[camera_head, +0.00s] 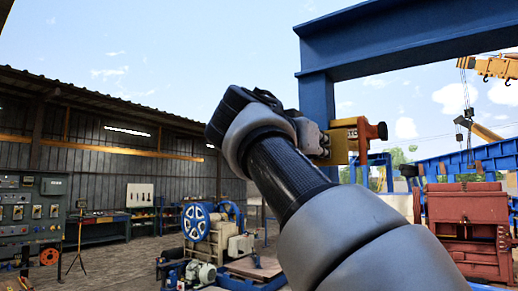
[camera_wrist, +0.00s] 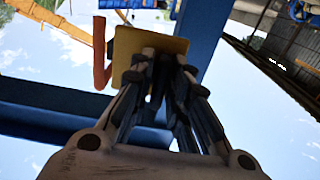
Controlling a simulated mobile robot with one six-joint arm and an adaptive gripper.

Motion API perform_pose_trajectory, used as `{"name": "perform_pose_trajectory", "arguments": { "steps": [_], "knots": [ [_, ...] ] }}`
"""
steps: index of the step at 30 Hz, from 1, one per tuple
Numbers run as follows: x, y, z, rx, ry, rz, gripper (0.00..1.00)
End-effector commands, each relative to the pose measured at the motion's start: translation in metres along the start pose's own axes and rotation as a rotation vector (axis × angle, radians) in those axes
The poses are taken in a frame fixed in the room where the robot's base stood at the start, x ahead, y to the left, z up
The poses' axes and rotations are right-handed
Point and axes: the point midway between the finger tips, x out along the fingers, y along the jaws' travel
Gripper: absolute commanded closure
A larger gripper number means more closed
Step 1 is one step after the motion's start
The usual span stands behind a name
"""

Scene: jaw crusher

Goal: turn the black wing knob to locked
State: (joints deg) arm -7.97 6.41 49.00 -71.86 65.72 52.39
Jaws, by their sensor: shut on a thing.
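A yellow plate (camera_wrist: 126,48) is mounted on a blue post, and my gripper (camera_wrist: 163,66) reaches up to its face in the wrist view. The black wing knob (camera_wrist: 159,80) shows only as a dark shape between my fingers, which are closed on it. Its turn angle and any locked mark are hidden. In the head view my gripper (camera_head: 321,142) meets the left side of the yellow housing (camera_head: 343,134), and the knob is hidden there.
A blue steel frame (camera_head: 317,95) stands right behind the housing, with its beam overhead. A red machine (camera_head: 466,225) stands at the right. A control panel (camera_head: 33,212) and a machine with a blue flywheel (camera_head: 196,221) stand at the left. Open air lies left of my arm.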

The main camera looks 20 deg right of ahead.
Motion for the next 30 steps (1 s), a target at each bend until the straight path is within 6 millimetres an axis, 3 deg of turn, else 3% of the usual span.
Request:
{"name": "perform_pose_trajectory", "arguments": {
  "steps": [6, 17, 23, 30],
  "knots": [
    [0.0, 0.0, 0.0, 0.0, 0.0, 0.0, 0.7],
    [-0.003, 0.0, 0.0, -0.001, 0.0, -0.001, 0.7],
    [-0.03, -0.001, 0.0, -0.001, 0.0, -0.007, 0.7],
    [-0.083, -0.002, 0.0, 0.0, 0.0, -0.008, 0.7]
  ]
}}
